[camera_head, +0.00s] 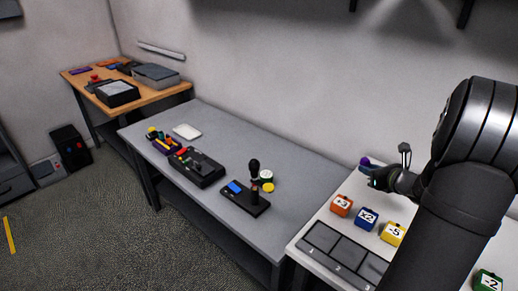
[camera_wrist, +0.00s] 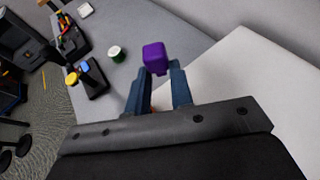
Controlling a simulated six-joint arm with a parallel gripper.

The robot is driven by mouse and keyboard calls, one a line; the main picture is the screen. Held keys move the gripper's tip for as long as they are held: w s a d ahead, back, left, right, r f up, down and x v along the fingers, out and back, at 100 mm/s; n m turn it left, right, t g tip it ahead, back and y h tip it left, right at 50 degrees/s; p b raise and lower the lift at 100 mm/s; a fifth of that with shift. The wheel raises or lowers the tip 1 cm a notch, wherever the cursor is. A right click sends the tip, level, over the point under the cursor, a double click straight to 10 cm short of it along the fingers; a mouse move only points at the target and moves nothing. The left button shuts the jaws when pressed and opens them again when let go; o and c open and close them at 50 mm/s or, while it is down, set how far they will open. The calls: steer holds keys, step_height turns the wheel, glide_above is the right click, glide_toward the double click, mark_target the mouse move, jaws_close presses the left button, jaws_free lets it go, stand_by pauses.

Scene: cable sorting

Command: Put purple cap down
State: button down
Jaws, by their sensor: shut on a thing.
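The purple cap (camera_wrist: 155,57) is a small rounded block held between the two fingers of my gripper (camera_wrist: 154,84) in the wrist view. My gripper is shut on it, with the fingers on its left and right sides. In the head view the purple cap (camera_head: 365,162) is a small spot at the tip of my gripper (camera_head: 373,172). It appears held above the back left part of the white table (camera_head: 318,216). The cap's underside and its exact height above the surface cannot be told.
An orange block (camera_head: 341,205), a blue block (camera_head: 367,217) and a yellow block (camera_head: 393,233) stand on the white table behind a grey compartment tray (camera_head: 338,250). A green block (camera_head: 488,281) is at right. The grey table (camera_head: 215,150) holds a joystick device (camera_head: 246,198).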

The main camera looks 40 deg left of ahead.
steer(key=s+a+n+g, duration=0.1)
steer(key=s+a, duration=0.2)
steer(key=a, duration=0.4)
steer(key=s+a+r+n+g+y, duration=0.1)
steer(key=s+a, duration=0.2)
steer(key=a, duration=0.4)
steer(key=s+a+n+g, duration=0.1)
steer(key=s+a, duration=0.2)
steer(key=a, duration=0.4)
steer(key=r+n+g, duration=0.2)
steer(key=n+g, duration=0.1)
steer(key=g, duration=0.1)
glide_above(231, 214)
steer(key=shift+y, duration=0.3)
step_height(231, 214, down, 28)
steer(key=shift+f, duration=0.1)
